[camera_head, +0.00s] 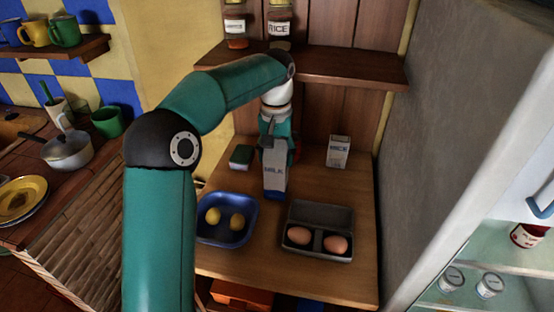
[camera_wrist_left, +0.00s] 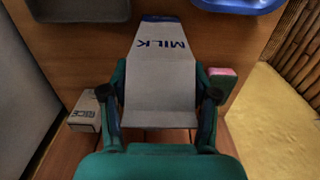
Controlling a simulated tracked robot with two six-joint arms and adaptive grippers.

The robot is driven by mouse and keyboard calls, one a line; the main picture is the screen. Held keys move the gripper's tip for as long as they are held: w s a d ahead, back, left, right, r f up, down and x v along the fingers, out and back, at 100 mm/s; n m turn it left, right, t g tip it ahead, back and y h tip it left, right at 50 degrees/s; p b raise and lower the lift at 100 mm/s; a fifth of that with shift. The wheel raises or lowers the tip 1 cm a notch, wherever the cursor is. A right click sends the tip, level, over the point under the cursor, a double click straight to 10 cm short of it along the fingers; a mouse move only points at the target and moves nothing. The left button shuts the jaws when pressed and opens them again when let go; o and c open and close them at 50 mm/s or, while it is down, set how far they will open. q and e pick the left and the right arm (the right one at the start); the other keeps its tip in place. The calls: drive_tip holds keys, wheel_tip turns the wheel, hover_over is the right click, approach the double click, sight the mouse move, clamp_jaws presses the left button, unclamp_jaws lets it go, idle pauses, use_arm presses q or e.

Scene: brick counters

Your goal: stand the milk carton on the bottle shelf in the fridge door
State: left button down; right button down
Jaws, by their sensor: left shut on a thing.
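The milk carton (camera_head: 275,180), grey-white with blue MILK lettering and a blue end, is above the wooden counter, behind the blue tray and egg box. My left gripper (camera_head: 272,147) is shut on it from behind and above. In the left wrist view the carton (camera_wrist_left: 160,62) lies between the two green fingers of the gripper (camera_wrist_left: 161,95). I cannot tell whether its lower end touches the counter. The fridge (camera_head: 475,150) is at the right, with pale shelves (camera_head: 515,262) visible below a blue handle. I cannot make out which shelf is the bottle shelf. My right gripper is not in view.
The blue tray (camera_head: 205,236) with two yellow fruits and the grey egg box (camera_head: 345,212) with two eggs stand in front. A wooden shelf (camera_head: 320,68) with jars overhangs behind.

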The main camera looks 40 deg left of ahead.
use_arm(q)
drive_tip(key=shift+f, duration=0.45)
drive_tip(key=shift+c, duration=1.4)
unclamp_jaws()
drive_tip(key=shift+f, duration=0.1)
